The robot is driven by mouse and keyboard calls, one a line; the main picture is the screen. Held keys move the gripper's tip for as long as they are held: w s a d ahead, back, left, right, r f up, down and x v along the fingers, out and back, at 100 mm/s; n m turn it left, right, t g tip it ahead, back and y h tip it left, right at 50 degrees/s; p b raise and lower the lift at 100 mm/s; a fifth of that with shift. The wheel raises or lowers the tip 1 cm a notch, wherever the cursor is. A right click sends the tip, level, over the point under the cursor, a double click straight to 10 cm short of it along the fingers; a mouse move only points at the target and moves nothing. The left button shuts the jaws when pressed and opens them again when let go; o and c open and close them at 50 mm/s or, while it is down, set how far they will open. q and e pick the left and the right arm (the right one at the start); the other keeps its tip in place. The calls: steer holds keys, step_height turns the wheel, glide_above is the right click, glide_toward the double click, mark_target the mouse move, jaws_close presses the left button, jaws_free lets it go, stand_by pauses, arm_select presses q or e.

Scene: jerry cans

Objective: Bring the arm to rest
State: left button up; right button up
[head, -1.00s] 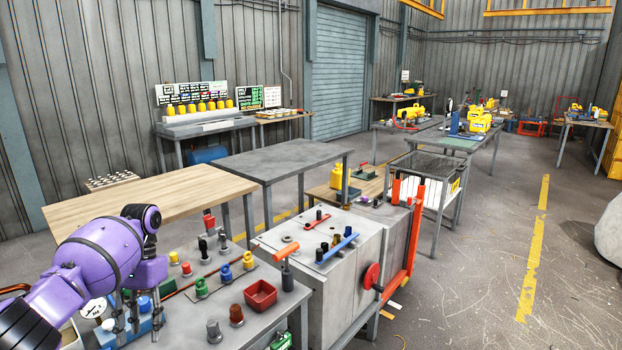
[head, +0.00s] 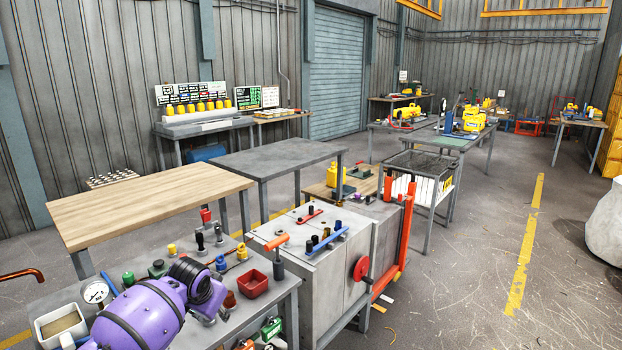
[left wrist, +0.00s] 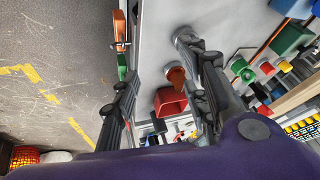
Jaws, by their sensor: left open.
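My left arm (head: 140,318) is purple and black and reaches in from the bottom left of the head view, over the near workbench. Its gripper is mostly hidden behind the wrist there. In the left wrist view both dark fingers of my left gripper (left wrist: 160,62) are spread apart, with nothing clasped between them. A brown-topped knob (left wrist: 177,77) and a red bin (left wrist: 170,102) show past the fingers on the bench. I cannot tell how high the fingers are above them. My right gripper is in neither view.
The near bench holds a red bin (head: 255,284), a pressure gauge (head: 96,292), a white tray (head: 62,325) and several coloured knobs. A grey cabinet (head: 335,275) with a red wheel adjoins it. A bare wooden table (head: 150,205) stands behind.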

arm_select(q)
steer(key=s+d+f+m+t+h+p, duration=0.1)
steer(key=s+d+f+t+h, duration=0.1)
steer(key=s+d+f, duration=0.5)
steer(key=s+d+f+t+h, duration=0.2)
steer(key=s+d, duration=0.3)
steer(key=s, duration=0.4)
steer(key=s+a+f+n+y, duration=0.1)
steer(key=s+f, duration=0.1)
steer(key=s, duration=1)
steer(key=s+a+f+n+y+p, duration=0.1)
steer(key=s+a+f+n, duration=0.1)
steer(key=s, duration=1)
steer(key=s+a+f+n+g+y, duration=0.1)
steer(key=s+a+f+n, duration=0.1)
steer(key=s, duration=1)
steer(key=shift+s+a+f+p, duration=0.25)
steer(key=shift+f+p, duration=0.05)
steer(key=shift+f, duration=0.5)
